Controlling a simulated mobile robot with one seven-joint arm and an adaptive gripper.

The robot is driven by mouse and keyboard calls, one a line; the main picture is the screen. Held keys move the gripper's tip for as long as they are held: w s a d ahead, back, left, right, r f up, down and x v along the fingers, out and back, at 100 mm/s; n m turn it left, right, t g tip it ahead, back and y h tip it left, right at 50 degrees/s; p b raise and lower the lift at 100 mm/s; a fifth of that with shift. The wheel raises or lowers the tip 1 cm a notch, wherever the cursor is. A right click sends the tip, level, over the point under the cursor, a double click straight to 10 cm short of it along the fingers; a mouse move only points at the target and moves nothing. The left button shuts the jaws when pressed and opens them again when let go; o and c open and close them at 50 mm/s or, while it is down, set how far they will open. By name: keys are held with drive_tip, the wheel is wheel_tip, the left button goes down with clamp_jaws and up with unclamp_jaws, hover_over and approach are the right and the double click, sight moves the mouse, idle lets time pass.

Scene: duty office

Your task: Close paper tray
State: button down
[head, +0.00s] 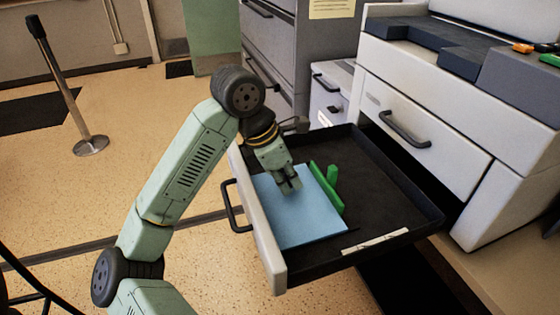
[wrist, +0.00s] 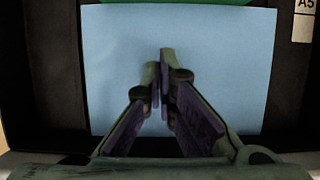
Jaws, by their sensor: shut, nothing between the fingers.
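The paper tray (head: 405,190) is a dark drawer pulled out of the lower part of the white printer (head: 435,130). Its pale front panel (head: 262,235) faces left and carries a dark loop handle (head: 232,207). A stack of light blue paper (head: 310,222) lies in the tray, with a green guide (head: 328,188) along its far side. My gripper (head: 290,186) is over the blue paper, inside the front panel, with its fingers shut and empty. The wrist view shows the closed fingertips (wrist: 163,60) over the paper (wrist: 225,60); whether they touch it, I cannot tell.
A closed upper drawer with a dark handle (head: 404,130) sits above the tray. A grey filing cabinet (head: 280,60) stands behind. A post (head: 60,85) on a round base stands at the left. The floor between the post and the tray is mostly open.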

sight(312, 188)
drive_tip(key=d, duration=0.2)
drive_tip(key=w+d+p, duration=0.1)
drive_tip(key=shift+w+d+f, duration=0.1)
drive_tip(key=shift+d, duration=0.35)
drive_tip(key=shift+w+d, duration=0.1)
